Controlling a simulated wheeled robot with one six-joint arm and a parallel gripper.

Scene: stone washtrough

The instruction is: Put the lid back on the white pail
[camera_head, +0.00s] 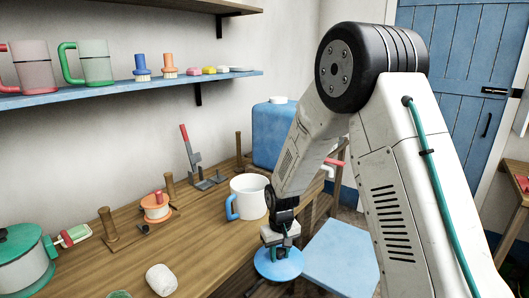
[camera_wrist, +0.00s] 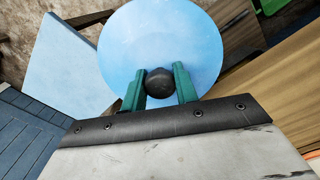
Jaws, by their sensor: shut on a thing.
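A round light-blue lid (camera_head: 263,270) with a black knob hangs level from my gripper (camera_head: 280,246). In the wrist view my gripper's green fingers (camera_wrist: 159,84) are shut on the black knob (camera_wrist: 159,80), with the blue lid (camera_wrist: 165,35) spread out beyond it. A white vessel (camera_head: 252,202) with a blue side handle stands upright and open-topped on the wooden bench, and it looks like the white pail. The lid is in front of it and to its right, apart from it, near the bench's edge. My arm passes close to the vessel's right side.
A light-blue seat or board (camera_head: 342,258) is right of the lid. A blue jug (camera_head: 272,128) stands behind the vessel. An orange spool (camera_head: 156,207), a grey clamp tool (camera_head: 194,160) and a green pot (camera_head: 22,262) are on the bench. A blue shelf (camera_head: 120,91) runs above.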

